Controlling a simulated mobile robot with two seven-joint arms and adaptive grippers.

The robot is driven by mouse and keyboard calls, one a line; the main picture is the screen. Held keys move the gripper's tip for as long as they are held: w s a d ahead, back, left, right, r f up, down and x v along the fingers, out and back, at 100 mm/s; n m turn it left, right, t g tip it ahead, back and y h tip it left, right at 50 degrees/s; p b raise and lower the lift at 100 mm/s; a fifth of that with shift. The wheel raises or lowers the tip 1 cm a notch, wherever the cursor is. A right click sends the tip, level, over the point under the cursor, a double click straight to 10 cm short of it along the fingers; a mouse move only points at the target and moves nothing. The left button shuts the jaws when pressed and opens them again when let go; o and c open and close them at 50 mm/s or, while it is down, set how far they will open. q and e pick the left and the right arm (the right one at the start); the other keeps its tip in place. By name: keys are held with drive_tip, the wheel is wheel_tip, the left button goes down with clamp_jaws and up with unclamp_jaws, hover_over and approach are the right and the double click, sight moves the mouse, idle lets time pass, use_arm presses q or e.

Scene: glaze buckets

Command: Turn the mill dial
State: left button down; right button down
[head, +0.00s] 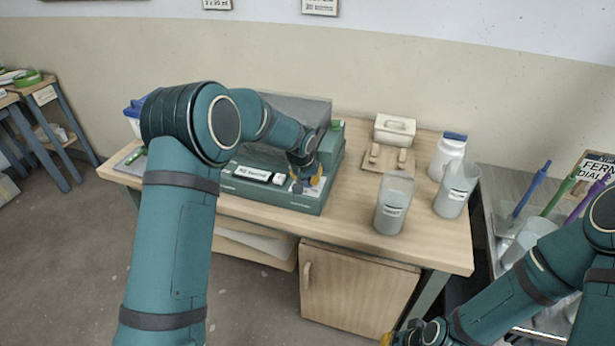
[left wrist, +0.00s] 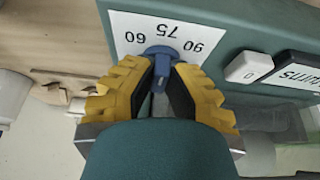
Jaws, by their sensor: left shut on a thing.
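The mill is a teal box (head: 330,150) with a grey upper part, standing on the wooden table. Its front bears a white dial scale (left wrist: 128,22) printed 60, 75 and 90, upside down in the left wrist view. The blue dial (left wrist: 157,52) sits below the numbers in that view, and which number it points to is unclear. My left gripper (head: 307,187) is at the mill's front; in the left wrist view its yellow fingers (left wrist: 160,80) are shut on the dial from both sides. My right gripper (head: 405,336) is at the bottom edge, its fingers mostly cut off.
A white button marked 0 (left wrist: 248,67) and a black-framed label (head: 252,173) are beside the dial. Two grey jugs (head: 393,205) (head: 454,192), a white jar (head: 447,155) and a lidded box (head: 395,129) stand right of the mill. Colored handles (head: 532,190) rise from the right-hand table.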

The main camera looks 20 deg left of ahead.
use_arm(q)
drive_tip(key=shift+s+f, duration=0.1)
drive_tip(key=shift+f, duration=0.1)
drive_tip(key=c, duration=1)
unclamp_jaws()
drive_tip(key=shift+r, duration=0.1)
drive_tip(key=shift+r, duration=0.25)
drive_tip(key=v, duration=1.1)
drive_tip(key=shift+s+r, duration=0.1)
drive_tip(key=shift+r, duration=0.15)
drive_tip(key=shift+f, duration=0.1)
